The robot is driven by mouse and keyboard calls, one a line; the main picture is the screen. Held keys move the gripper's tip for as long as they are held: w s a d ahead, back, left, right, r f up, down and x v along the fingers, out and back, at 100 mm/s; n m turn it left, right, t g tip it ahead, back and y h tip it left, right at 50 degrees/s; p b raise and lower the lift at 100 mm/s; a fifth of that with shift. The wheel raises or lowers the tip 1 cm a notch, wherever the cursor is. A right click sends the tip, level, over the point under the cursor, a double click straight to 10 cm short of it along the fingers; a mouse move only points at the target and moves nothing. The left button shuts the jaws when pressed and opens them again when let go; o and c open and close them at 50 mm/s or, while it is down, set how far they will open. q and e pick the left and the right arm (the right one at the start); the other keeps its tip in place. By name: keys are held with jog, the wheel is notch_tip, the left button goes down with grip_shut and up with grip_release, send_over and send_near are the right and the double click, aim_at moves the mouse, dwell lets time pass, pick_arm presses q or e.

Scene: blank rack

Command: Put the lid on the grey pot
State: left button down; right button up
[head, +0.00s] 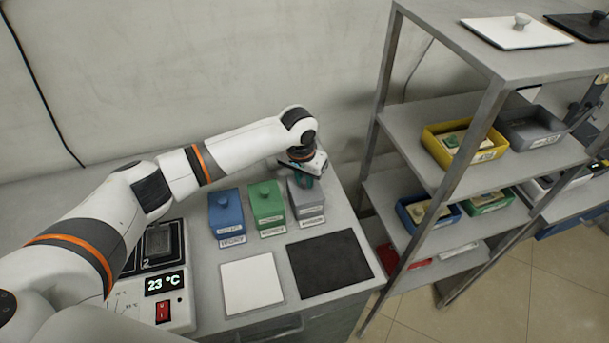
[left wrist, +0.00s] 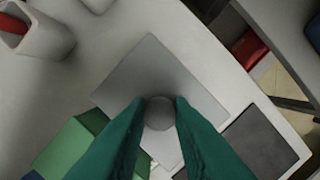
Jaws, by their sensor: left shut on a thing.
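The grey pot (head: 309,203) stands at the right end of a row on the bench in the head view, with a label in front. My left gripper (head: 302,182) is over it, pointing down. In the left wrist view, my left gripper's teal fingers (left wrist: 160,114) are shut on the round knob of a square grey lid (left wrist: 158,72). The lid spreads out beyond the fingertips and covers much of what lies under it. I cannot tell whether the lid touches the pot's rim. My right gripper is not in view.
A green pot (head: 267,203) and a blue pot (head: 226,211) stand left of the grey one. A white mat (head: 251,284) and a black mat (head: 330,263) lie in front. A heater with a display (head: 165,282) is at left; a metal shelf (head: 405,120) rises at right.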

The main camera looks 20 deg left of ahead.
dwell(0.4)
pick_arm(q)
jog(key=c, duration=0.7)
grip_release()
notch_tip(320, 180, up, 7)
jog(key=p, duration=0.8)
jog(key=shift+p, duration=0.3)
